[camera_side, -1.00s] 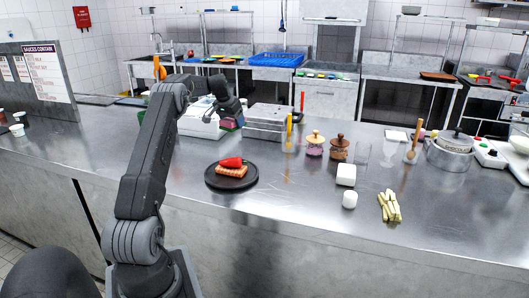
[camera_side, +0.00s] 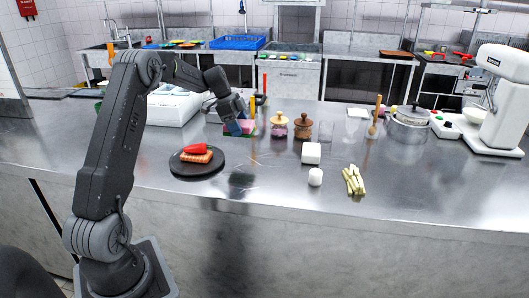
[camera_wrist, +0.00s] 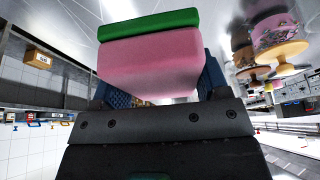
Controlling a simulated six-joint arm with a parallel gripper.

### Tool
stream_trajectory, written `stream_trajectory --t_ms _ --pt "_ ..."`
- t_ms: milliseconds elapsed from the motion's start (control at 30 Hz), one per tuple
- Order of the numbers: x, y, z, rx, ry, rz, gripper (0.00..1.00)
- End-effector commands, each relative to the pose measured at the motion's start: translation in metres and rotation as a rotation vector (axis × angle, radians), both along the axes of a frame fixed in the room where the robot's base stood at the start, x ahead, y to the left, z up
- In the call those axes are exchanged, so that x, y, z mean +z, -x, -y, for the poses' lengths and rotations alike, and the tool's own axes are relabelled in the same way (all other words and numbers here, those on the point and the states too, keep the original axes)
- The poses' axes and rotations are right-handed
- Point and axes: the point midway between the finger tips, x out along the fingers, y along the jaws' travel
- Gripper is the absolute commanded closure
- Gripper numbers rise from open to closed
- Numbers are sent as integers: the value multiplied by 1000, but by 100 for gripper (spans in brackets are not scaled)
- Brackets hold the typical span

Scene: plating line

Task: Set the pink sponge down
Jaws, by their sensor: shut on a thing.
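The pink sponge (camera_wrist: 152,62) with a green layer (camera_wrist: 148,24) fills the middle of the wrist view. It sits between the two blue fingers of my gripper (camera_wrist: 165,84), which is shut on it. In the side view, my gripper (camera_side: 237,124) points down with the sponge (camera_side: 249,128) low over the steel counter (camera_side: 262,212), left of the lidded jars. I cannot tell whether the sponge touches the counter.
A yellow-lidded jar (camera_side: 279,126) and a brown jar (camera_side: 301,129) stand close to the right of the sponge. A dark plate (camera_side: 184,168) with food is nearer, at left. A white block (camera_side: 311,153) stands further right. The front counter is mostly clear.

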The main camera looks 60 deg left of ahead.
Motion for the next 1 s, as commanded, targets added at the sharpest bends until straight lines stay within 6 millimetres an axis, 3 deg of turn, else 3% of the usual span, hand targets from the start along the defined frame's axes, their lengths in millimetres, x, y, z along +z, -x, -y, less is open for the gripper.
stream_trajectory --t_ms 200,400,600,867,1000 --pt "-30 -41 28 -3 0 -1 54" --pt "-48 -66 44 2 -1 -1 54" --pt "-56 -72 47 4 -1 0 54" --pt "-90 -71 47 5 0 -1 54" --pt "-91 -71 46 4 -2 1 54"
